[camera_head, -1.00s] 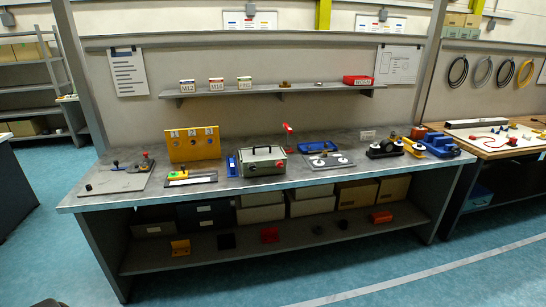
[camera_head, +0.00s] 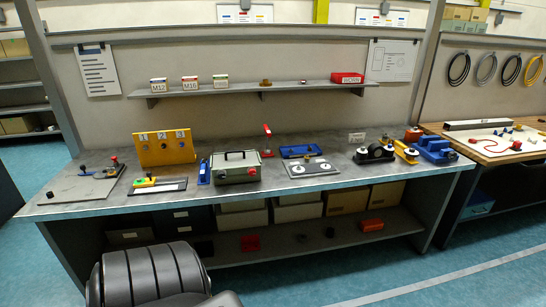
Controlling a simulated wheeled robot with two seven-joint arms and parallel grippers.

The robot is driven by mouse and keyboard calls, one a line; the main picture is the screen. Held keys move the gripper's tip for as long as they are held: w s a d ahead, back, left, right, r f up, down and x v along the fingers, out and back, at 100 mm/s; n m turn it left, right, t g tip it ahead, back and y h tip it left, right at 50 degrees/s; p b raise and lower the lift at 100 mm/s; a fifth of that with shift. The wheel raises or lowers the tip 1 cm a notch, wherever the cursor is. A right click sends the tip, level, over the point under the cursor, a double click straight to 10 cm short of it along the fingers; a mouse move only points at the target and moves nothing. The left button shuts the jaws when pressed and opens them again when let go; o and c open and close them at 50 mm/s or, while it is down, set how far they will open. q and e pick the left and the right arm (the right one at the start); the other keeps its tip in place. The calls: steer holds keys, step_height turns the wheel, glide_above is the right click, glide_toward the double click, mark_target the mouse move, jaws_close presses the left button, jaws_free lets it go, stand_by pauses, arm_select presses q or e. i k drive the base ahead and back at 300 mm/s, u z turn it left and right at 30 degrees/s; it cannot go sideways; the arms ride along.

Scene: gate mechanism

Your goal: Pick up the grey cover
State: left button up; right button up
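No single part is plainly marked as the grey cover. The likeliest is a grey box-shaped housing (camera_head: 228,172) with a black handle on top and a red knob on its front, standing on the workbench (camera_head: 340,189) left of centre. A flat grey plate (camera_head: 325,170) with two white discs and a small knob lies to its right. Another grey plate (camera_head: 82,188) with black knobs lies at the bench's left end. Neither of my grippers shows.
A yellow numbered block (camera_head: 165,150), a blue upright part (camera_head: 204,172), a red-topped stand (camera_head: 267,140) and a blue tray (camera_head: 300,151) stand around the grey housing. A narrow shelf (camera_head: 280,91) runs above. Bins and loose parts fill the lower shelf (camera_head: 340,238).

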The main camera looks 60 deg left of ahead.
mark_target(233, 158)
steer(key=i, duration=0.75)
steer(key=u, duration=1.05)
steer(key=i, duration=0.55)
steer(key=u, duration=0.6)
